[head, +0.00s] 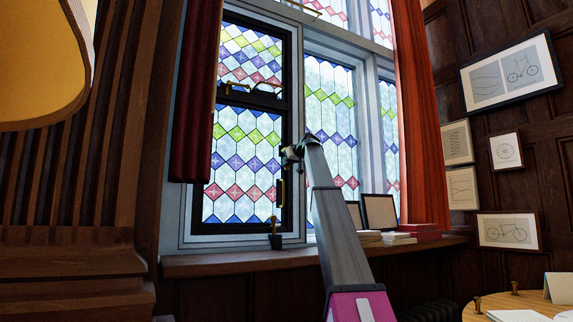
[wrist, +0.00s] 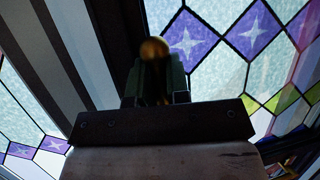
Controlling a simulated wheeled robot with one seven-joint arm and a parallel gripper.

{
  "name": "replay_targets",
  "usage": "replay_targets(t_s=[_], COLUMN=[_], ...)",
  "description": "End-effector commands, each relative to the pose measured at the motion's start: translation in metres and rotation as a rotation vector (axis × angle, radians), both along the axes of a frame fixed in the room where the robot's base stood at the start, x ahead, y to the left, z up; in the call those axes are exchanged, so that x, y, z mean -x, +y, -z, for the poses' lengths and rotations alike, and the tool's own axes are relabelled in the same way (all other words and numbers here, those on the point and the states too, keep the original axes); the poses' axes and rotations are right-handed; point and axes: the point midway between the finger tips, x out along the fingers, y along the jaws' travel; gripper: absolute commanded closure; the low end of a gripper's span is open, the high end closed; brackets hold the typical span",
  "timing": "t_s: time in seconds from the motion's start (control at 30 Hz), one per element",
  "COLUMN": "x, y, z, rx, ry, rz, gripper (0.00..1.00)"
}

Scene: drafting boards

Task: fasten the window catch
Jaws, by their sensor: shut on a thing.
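The window (head: 243,155) on the left has a dark-framed casement with stained glass, set in a grey surround. A brass catch (head: 280,191) shows as a slim upright piece on the casement's right side, below my gripper. My gripper (head: 290,154) is at that right edge, partly hidden by my own arm in the head view. In the wrist view, a rounded brass end (wrist: 155,49) sits between the dark fingers of my gripper (wrist: 154,82), and they are shut on it. How the catch meets the frame is hidden.
A wooden sill (head: 235,262) runs under the window. Red curtains (head: 418,120) flank the window. A round table (head: 520,304) is at lower right.

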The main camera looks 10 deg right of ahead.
Motion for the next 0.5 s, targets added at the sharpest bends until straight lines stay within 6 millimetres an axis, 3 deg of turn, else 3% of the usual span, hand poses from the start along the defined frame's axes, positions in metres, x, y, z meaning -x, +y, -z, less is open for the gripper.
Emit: replay_targets(t_s=[0.07,0.1,0.17,0.5], x=[-0.0001,-0.0001,-0.0002,-0.0008], y=[-0.0013,-0.0013,-0.0013,-0.0011], z=[0.0008,0.0008,0.0007,-0.0002], rx=[0.01,0.01,0.008,-0.001], ry=[-0.001,-0.001,-0.001,0.0], rz=[0.001,0.001,0.001,0.003], gripper=[1.0,0.78,0.59,0.59])
